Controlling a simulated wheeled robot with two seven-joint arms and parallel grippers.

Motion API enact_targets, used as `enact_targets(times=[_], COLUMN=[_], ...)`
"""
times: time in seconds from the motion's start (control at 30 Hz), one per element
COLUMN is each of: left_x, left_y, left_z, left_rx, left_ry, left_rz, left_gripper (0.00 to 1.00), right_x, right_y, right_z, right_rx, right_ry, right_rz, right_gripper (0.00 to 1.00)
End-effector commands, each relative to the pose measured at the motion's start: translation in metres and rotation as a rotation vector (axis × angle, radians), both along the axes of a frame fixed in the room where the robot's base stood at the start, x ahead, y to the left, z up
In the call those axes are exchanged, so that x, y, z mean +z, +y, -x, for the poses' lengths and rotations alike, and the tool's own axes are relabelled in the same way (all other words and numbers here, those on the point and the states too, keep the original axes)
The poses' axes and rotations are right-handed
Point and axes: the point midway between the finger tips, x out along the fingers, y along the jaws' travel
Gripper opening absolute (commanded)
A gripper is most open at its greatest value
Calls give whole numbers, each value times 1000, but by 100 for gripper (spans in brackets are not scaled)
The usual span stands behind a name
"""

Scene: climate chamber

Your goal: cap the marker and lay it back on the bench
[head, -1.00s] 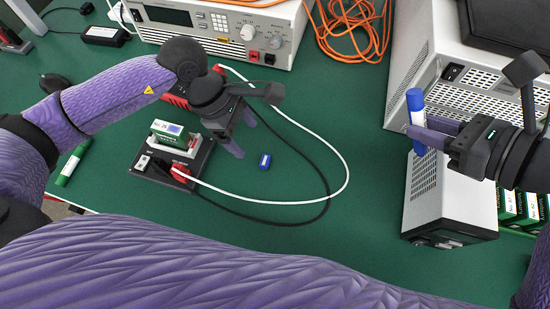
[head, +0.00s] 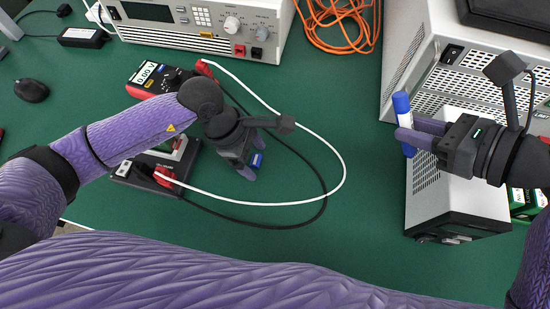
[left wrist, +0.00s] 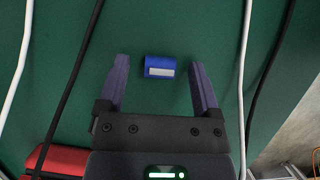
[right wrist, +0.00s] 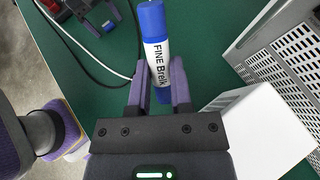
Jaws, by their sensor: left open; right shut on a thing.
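The marker (head: 404,121) has a white body with blue ends. It also shows in the right wrist view (right wrist: 158,55), with black lettering. My right gripper (head: 408,138) is shut on it and holds it roughly upright in front of the white boxes. The marker's writing tip cannot be made out. The small blue cap (head: 257,160) lies on the green bench (head: 340,245). My left gripper (head: 245,172) is open just above and beside it. In the left wrist view the cap (left wrist: 159,67) sits between the open fingertips, untouched as far as I can see.
A white and a black cable (head: 343,165) loop around the cap. A red meter (head: 150,78) and a black fixture (head: 125,172) with a battery-like block stand left. A power supply (head: 215,22) is behind. A white box (head: 450,180) stands under my right gripper. The bench's front middle is clear.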

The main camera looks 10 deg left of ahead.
Motion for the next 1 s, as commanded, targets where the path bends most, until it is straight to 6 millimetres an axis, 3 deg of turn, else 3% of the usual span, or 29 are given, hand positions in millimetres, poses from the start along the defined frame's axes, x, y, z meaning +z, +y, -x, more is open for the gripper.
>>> enact_targets(times=[0.27, 0.37, 0.67, 1.0], left_x=[1, 1, 1, 7], left_y=[0, 0, 0, 0], left_z=[0, 0, 0, 0], left_rx=[0, 0, 0, 0], left_ry=[-1, -1, -1, -3], left_rz=[0, 0, 0, 0], left_gripper=[82, 65, 2, 0], right_x=[1, 1, 1, 5], right_y=[0, 0, 0, 0], right_z=[0, 0, 0, 0], right_rx=[1, 1, 1, 0], right_ry=[-1, -1, -1, -3], right_rz=[0, 0, 0, 0], right_gripper=[0, 0, 0, 0])
